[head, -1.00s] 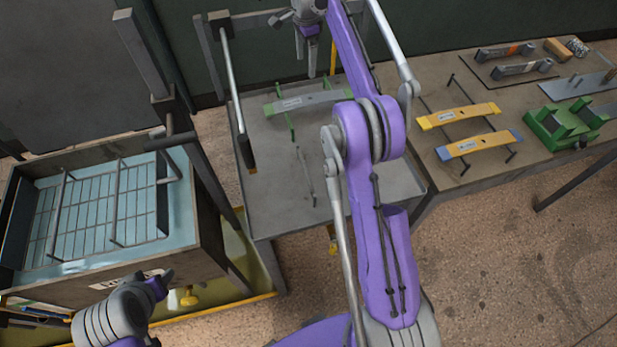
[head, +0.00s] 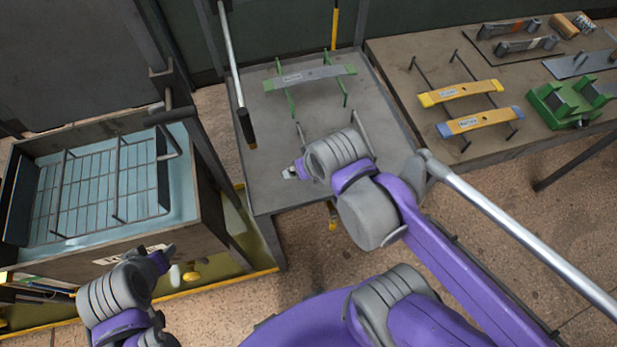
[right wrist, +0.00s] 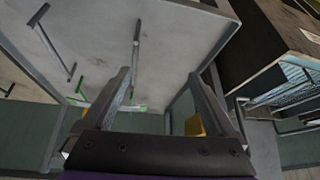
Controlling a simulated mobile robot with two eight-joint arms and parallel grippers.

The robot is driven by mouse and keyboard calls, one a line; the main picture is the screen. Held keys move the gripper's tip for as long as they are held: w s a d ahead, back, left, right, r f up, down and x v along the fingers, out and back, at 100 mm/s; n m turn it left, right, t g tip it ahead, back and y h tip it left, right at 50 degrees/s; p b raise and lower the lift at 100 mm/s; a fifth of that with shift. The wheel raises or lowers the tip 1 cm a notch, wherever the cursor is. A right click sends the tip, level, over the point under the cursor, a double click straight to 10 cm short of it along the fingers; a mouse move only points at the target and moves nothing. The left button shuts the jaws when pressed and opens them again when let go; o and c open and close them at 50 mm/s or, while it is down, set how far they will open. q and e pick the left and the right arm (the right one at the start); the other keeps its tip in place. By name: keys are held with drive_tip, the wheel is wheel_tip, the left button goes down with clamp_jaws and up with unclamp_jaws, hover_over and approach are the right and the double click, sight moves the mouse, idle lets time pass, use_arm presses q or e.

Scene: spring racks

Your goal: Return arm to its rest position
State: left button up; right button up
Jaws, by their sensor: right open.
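My right arm is folded back. Its gripper (head: 292,171) is over the front of the grey table (head: 270,195) in the head view and points left. In the right wrist view its two fingers (right wrist: 160,82) stand apart with nothing between them. My left gripper (head: 163,258) is small at the lower left, in front of the blue-lined tank; whether its jaws are open is too small to tell.
A grey-green leaf spring (head: 310,76) lies across green rods on the grey table. Yellow (head: 460,93) and blue-ended (head: 480,122) springs and a green fixture (head: 570,104) are on the right bench. The blue-lined tank (head: 185,180) holds a wire rack (head: 118,180).

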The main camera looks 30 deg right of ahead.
drive_tip(key=shift+s+a+f+n, duration=0.15)
drive_tip(key=shift+s+f+n, duration=0.15)
drive_tip(key=shift+s+f, duration=0.25)
drive_tip(key=shift+s+a+f+n, duration=0.15)
drive_tip(key=shift+s+f+n, duration=0.15)
drive_tip(key=shift+s+f, duration=0.25)
idle(0.5)
